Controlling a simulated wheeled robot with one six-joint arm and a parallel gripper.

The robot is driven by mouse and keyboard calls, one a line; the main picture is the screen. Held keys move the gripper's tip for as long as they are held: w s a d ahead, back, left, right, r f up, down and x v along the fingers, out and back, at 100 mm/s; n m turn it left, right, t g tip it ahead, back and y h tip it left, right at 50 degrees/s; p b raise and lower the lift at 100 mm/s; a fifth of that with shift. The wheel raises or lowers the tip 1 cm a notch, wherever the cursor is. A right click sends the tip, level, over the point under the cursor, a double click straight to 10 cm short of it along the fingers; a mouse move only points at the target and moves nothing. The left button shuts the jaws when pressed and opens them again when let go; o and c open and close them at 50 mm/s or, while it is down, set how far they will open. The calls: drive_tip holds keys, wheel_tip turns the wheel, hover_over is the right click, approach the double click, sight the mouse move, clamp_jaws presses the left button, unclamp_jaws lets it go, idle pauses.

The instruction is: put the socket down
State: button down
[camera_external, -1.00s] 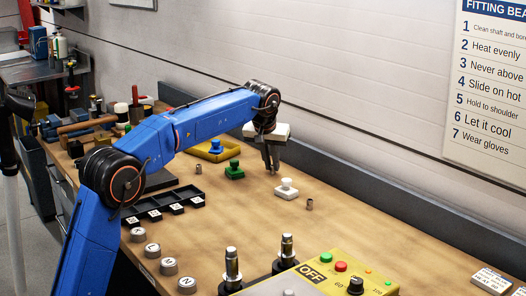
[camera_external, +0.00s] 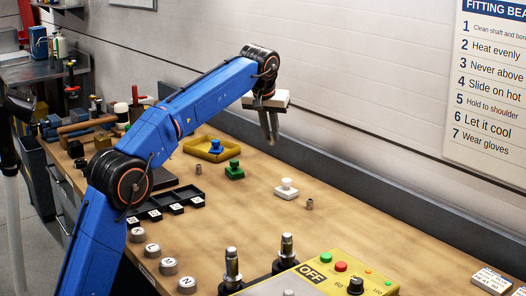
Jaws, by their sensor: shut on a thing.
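My gripper (camera_external: 270,141) points down, high above the far side of the bench, behind the green and white knobbed blocks. Its fingers are shut on the socket, which is small and mostly hidden between the fingertips, so its outline is not clear. Nothing under the fingertips touches the bench.
A white knobbed block (camera_external: 286,190), a green one (camera_external: 234,171) and a yellow tray (camera_external: 210,151) with a blue one stand mid-bench. A black compartment tray (camera_external: 183,203), lettered round pieces (camera_external: 169,266) and a yellow control box (camera_external: 325,275) lie nearer. Bench right of the white block is largely clear.

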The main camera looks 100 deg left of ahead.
drive_tip(key=s+d, duration=0.3)
drive_tip(key=d, duration=0.6)
drive_tip(key=s+d, duration=0.3)
drive_tip(key=d, duration=0.6)
drive_tip(key=shift+w+d+f, duration=0.1)
drive_tip(key=shift+f, duration=2.45)
drive_tip(key=shift+w+d+f, duration=0.1)
drive_tip(key=shift+f, duration=2.4)
drive_tip(key=c, duration=2.1)
unclamp_jaws()
drive_tip(key=shift+f, duration=0.15)
drive_tip(key=o, duration=0.3)
drive_tip(key=shift+o, duration=0.2)
drive_tip(key=v, duration=1.2)
